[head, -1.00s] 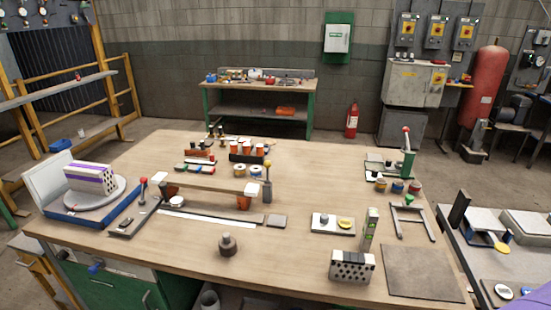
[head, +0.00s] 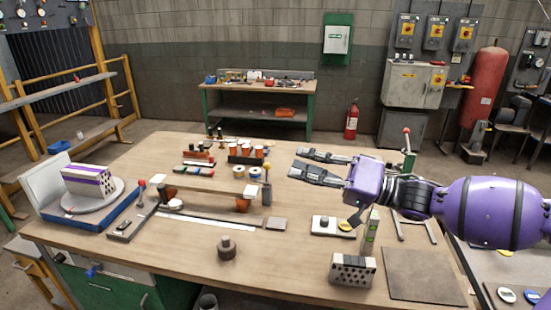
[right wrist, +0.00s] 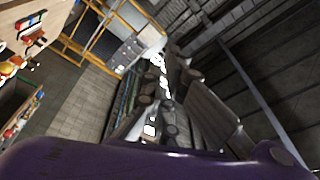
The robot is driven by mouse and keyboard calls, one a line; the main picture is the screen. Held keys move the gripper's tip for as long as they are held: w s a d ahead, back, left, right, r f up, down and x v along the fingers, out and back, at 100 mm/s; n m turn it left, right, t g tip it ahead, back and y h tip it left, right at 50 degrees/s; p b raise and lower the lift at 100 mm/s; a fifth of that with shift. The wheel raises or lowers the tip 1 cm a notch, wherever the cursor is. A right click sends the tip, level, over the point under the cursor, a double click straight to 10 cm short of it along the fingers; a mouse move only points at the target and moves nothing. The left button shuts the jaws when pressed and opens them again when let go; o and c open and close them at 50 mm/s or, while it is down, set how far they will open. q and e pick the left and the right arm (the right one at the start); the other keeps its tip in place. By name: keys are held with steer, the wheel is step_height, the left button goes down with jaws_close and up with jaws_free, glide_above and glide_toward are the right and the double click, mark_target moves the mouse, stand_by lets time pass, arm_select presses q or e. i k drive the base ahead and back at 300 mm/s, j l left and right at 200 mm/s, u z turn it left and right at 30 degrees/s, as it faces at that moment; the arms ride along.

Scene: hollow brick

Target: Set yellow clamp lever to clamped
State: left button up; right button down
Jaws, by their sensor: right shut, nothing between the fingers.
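The yellow clamp lever (head: 266,168) shows in the head view as a yellow knob on a thin upright stem. It rises from a dark grey post at the right end of a long fixture bar (head: 215,193) on the bench. My right gripper (head: 295,161) reaches in from the right above the bench, fingers pointing left. It is shut and holds nothing. Its tips appear a little right of the yellow knob, apart from it. My left gripper is in neither view.
A red-knobbed lever (head: 141,186) stands at the fixture's left end. Another red-knobbed lever (head: 407,135) stands behind my right arm. Orange-topped parts (head: 247,151) stand behind the fixture. A perforated block (head: 352,269) and a dark round weight (head: 227,247) stand in front.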

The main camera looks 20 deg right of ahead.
mark_target(267, 166)
steer(key=i+l, duration=0.5)
steer(key=i, duration=0.15)
steer(key=i+l, duration=0.5)
steer(key=i, duration=0.15)
